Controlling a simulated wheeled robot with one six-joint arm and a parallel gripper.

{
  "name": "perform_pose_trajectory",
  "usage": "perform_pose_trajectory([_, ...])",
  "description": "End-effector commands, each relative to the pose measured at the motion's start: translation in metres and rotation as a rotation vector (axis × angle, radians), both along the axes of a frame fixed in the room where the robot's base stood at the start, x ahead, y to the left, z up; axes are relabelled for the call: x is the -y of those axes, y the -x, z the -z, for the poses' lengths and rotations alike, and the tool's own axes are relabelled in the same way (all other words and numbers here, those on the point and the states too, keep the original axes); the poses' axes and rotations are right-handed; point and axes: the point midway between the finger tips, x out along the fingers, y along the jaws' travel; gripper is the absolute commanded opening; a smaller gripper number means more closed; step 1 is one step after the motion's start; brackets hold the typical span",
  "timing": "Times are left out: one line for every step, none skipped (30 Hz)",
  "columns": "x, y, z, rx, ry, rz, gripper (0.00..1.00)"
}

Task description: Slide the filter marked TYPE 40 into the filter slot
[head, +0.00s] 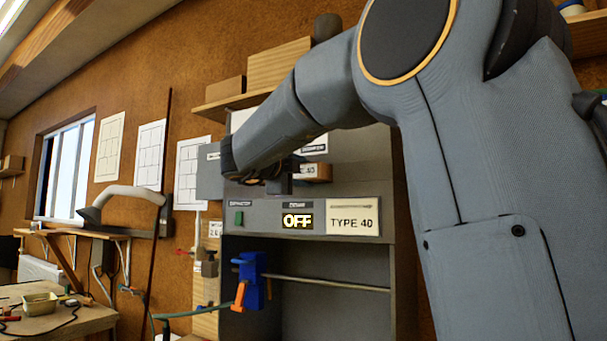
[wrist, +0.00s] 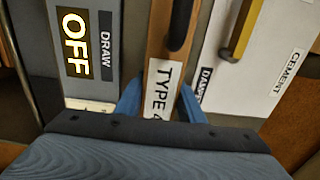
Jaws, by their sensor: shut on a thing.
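My gripper (head: 284,178) is shut on the wooden filter (head: 322,172) in front of the grey cabinet (head: 262,218). In the head view my arm hides much of the filter, and a "40" shows on its label. In the wrist view, two blue fingers of the gripper (wrist: 160,100) stand either side of the filter's wooden front (wrist: 168,57), which has a dark handle and a partly covered label reading "TYPE 4". The filter lies between the OFF panel and a white panel. The slot opening is hidden, and I cannot tell how deep the filter sits.
The OFF display (head: 297,221) and a "TYPE 40" plate (head: 352,223) are on the cabinet front. A grey flap (head: 209,172) stands at its left. A blue clamp (head: 252,278) is below. A workbench (head: 55,322) is at lower left.

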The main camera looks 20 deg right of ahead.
Motion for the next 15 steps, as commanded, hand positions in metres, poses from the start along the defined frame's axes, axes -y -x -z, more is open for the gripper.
perform_pose_trajectory([0.0012, -0.0004, -0.0013, 0.002, 0.001, 0.001, 0.0])
perform_pose_trajectory([0.001, -0.0003, -0.0014, 0.002, 0.001, 0.0, 0.38])
perform_pose_trajectory([0.0009, -0.0003, -0.0013, 0.002, 0.001, 0.0, 0.45])
perform_pose_trajectory([0.0009, -0.0003, -0.0012, 0.002, 0.001, 0.0, 0.5])
perform_pose_trajectory([0.0009, -0.0003, -0.0012, 0.002, 0.001, 0.0, 0.55])
perform_pose_trajectory([0.0009, -0.0003, -0.0011, 0.001, 0.0, 0.0, 0.57])
perform_pose_trajectory([0.0009, -0.0003, -0.001, 0.001, 0.0, 0.0, 0.57])
perform_pose_trajectory([0.0009, -0.0003, -0.0009, 0.001, 0.0, 0.0, 0.57])
perform_pose_trajectory([0.0009, -0.0003, -0.0008, 0.001, 0.0, 0.0, 0.57])
perform_pose_trajectory([0.0009, -0.0003, -0.0007, 0.001, 0.0, 0.0, 0.57])
perform_pose_trajectory([0.0009, -0.0003, -0.0007, 0.001, 0.0, 0.0, 0.57])
perform_pose_trajectory([0.0008, -0.0006, 0.0005, -0.001, -0.001, 0.0, 0.57])
perform_pose_trajectory([0.0007, -0.0005, 0.0005, -0.001, -0.001, 0.0, 0.57])
perform_pose_trajectory([0.0003, -0.0003, 0.0005, -0.001, -0.001, 0.0, 0.57])
perform_pose_trajectory([-0.0009, 0.0004, 0.0005, 0.0, 0.0, 0.0, 0.57])
